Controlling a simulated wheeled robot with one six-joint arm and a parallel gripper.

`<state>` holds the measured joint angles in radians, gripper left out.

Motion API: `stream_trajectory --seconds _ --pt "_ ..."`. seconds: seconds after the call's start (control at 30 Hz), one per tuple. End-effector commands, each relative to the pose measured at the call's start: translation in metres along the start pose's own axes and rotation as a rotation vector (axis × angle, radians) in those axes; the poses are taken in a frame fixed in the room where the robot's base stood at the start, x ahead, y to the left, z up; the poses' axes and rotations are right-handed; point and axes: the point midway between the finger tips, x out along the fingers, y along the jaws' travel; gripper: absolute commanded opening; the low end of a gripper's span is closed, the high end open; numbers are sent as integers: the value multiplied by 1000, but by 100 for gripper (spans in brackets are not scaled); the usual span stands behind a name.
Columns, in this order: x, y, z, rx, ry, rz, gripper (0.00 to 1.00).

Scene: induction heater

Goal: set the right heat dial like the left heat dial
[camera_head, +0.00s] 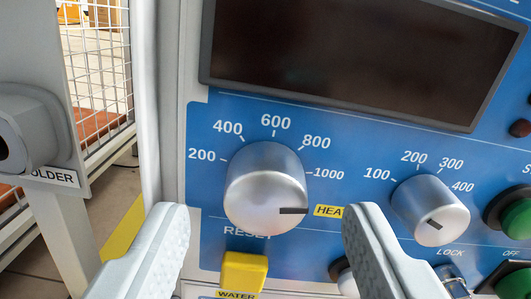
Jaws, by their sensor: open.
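The left heat dial (265,185) is a large silver knob on the blue panel, with a scale from 200 to 1000. Its dark mark lies at the right side of its face, nearly level, below the 1000 label. The right heat dial (428,208) is a smaller silver knob with a scale from 100 to 400. Its short dark mark sits low and left on its face, slanting down to the right. My gripper (266,212) is open and empty, its fingers either side of the left dial in the picture. I cannot tell the depth gap. The right finger partly covers the yellow HEAT label (328,211).
A dark screen (360,60) is above the dials. A yellow switch (243,272) is below the left dial. A green button (517,218) is at the right, with a keyed lock (452,279) below the right dial. A grey holder (30,130) stands at the left.

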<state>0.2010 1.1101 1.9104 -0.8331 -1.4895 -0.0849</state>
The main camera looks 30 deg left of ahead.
Motion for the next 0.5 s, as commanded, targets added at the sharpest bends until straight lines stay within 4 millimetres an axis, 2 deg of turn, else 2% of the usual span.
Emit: stream_trajectory --seconds 0.2,0.5 --pt "20 0 0 -1 0 -1 54" --pt "24 0 0 0 -1 0 54"
